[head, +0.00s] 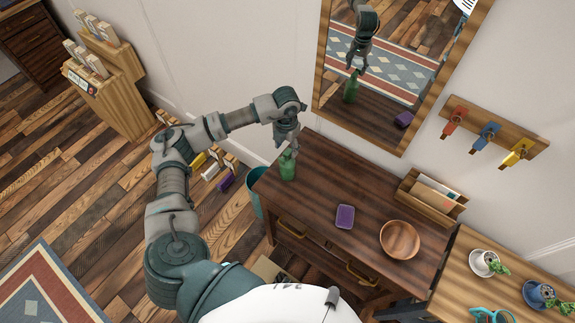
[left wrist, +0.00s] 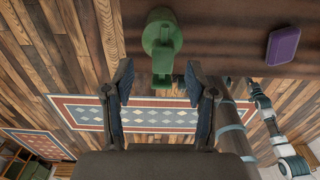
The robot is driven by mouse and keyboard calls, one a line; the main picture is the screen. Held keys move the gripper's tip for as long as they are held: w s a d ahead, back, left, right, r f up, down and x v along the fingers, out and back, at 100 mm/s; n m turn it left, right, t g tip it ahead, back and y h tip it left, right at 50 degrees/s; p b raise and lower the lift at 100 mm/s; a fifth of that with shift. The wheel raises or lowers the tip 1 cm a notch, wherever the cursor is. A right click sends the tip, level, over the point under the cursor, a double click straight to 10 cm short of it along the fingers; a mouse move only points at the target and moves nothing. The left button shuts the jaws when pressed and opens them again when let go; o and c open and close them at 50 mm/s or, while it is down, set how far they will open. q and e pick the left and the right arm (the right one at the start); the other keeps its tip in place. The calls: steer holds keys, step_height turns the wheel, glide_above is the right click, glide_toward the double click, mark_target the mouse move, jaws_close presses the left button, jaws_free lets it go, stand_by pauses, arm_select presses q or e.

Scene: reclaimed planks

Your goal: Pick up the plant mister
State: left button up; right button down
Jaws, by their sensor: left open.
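The plant mister (head: 288,168) is a green bottle standing upright near the left end of the dark wooden table (head: 318,180). My left gripper (head: 288,146) is at its top, coming down from above and behind. In the left wrist view, the open fingers (left wrist: 159,82) lie on either side of the spout end of the mister (left wrist: 162,38). Its round body is beyond the fingertips, and I see no finger clearly touching it. My right gripper is not in view.
A purple block (head: 345,216) and a wooden bowl (head: 400,239) stand to the right on the table. A letter holder (head: 432,195) is at the back right. A mirror (head: 318,80) hangs close behind. A teal bin (head: 254,185) stands at the left end.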

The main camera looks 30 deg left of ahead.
mark_target(288, 157)
arm_select(q)
steer(key=shift+w+d+f+p, duration=0.1)
steer(key=shift+f+p, duration=0.1)
steer(key=shift+f, duration=1.3)
steer(key=shift+w+d+f+p, duration=0.1)
steer(key=shift+f+p, duration=0.1)
steer(key=shift+f, duration=1.3)
steer(key=shift+c, duration=0.3)
jaws_close()
